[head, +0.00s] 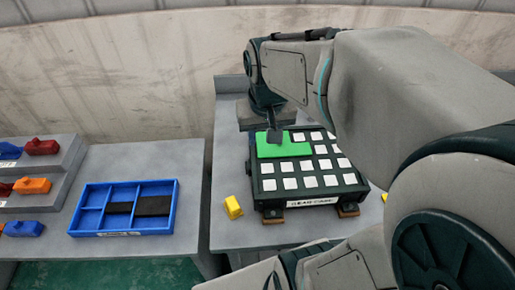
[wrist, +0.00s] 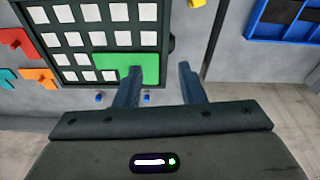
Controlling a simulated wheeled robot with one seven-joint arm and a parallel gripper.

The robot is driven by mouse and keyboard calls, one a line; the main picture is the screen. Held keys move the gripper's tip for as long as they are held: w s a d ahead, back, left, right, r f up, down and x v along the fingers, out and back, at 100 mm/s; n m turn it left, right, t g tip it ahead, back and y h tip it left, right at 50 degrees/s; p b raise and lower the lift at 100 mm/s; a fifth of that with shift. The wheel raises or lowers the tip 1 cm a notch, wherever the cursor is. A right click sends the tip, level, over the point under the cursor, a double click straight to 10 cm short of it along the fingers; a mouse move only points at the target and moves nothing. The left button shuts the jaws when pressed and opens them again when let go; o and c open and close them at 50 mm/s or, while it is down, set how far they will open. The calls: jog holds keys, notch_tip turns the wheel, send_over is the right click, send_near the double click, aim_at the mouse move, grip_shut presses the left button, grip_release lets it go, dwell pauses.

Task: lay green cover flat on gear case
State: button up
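The green cover (head: 284,150) lies on the far left corner of the dark gear case (head: 264,197), whose top carries rows of white squares. It looks about flat, but I cannot tell whether it rests fully on the top. In the wrist view the cover (wrist: 112,67) sits at a corner of the case (wrist: 168,15). My gripper (head: 274,138) is just over the cover's far left part. In the wrist view its fingers (wrist: 160,72) are apart, one in front of the cover, the other beyond its edge. Nothing is held between them.
A yellow block (head: 233,207) stands left of the case. A blue divided tray (head: 76,210) with black pieces lies on the left table. Stepped grey stands (head: 62,165) at far left hold colored parts. A gap separates the two tables.

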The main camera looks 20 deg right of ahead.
jog(key=s+a+n+t, duration=0.1)
jog(key=s+a+n, duration=0.1)
jog(key=s, duration=0.4)
jog(key=shift+s+a+f, duration=0.35)
jog(key=shift+a+f, duration=0.05)
jog(key=shift+f, duration=0.05)
